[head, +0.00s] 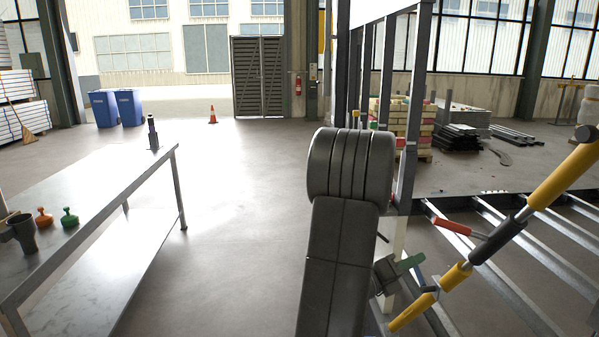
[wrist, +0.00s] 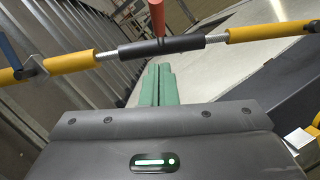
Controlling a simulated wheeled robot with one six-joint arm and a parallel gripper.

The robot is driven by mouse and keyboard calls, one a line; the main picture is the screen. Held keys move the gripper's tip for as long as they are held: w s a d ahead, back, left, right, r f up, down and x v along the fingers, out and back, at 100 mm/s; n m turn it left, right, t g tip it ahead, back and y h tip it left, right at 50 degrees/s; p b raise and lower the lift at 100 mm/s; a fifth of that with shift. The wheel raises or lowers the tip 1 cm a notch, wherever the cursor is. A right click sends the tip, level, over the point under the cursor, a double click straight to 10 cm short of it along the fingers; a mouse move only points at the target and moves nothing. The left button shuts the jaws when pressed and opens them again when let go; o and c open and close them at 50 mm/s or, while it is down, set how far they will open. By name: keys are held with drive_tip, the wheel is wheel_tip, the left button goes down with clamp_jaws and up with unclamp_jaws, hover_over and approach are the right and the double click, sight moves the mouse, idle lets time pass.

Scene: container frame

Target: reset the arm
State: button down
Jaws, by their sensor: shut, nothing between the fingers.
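My gripper (head: 411,262) is low at the right of the head view, beside a yellow and black turnbuckle bar (head: 498,240). In the wrist view the green fingers of my gripper (wrist: 157,72) are together with nothing between them. Their tips point at the black middle of the bar (wrist: 160,47), which crosses the picture beyond them. A red handle (wrist: 156,17) rises from that middle part; it also shows in the head view (head: 452,227). I cannot tell exactly how far the tips are from the bar.
A metal frame with rails (head: 520,292) lies at the right, with dark uprights (head: 412,110) beside my arm. A long table (head: 100,190) stands at the left, with a red (head: 44,217) and a green (head: 69,217) small object. The floor between is clear.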

drive_tip(key=v, duration=0.8)
drive_tip(key=shift+b, duration=0.4)
drive_tip(key=shift+d, duration=0.1)
